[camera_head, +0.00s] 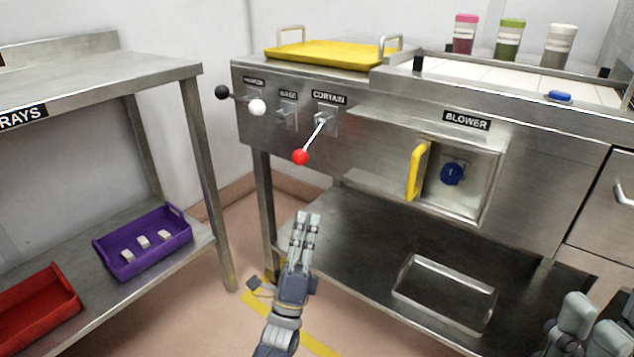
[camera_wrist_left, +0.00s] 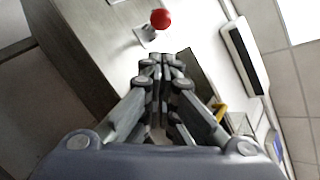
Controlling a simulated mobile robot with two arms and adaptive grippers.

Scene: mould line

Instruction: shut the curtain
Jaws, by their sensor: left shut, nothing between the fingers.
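The lever under the CURTAIN label (camera_head: 329,98) has a bright rod and a red ball (camera_head: 300,157), and it slants down to the left from its plate on the machine front. The red ball also shows at the top of the left wrist view (camera_wrist_left: 161,19). My left gripper (camera_head: 306,215) is shut and empty, its fingers pointing up, below the red ball and apart from it. Its fingertips (camera_wrist_left: 166,60) show in the left wrist view, just short of the ball. My right gripper (camera_head: 577,312) is partly in view at the lower right; its fingers are unclear.
A BLOWER recess with a yellow handle (camera_head: 417,171) is to the right. A purple tray (camera_head: 120,268) stands left.

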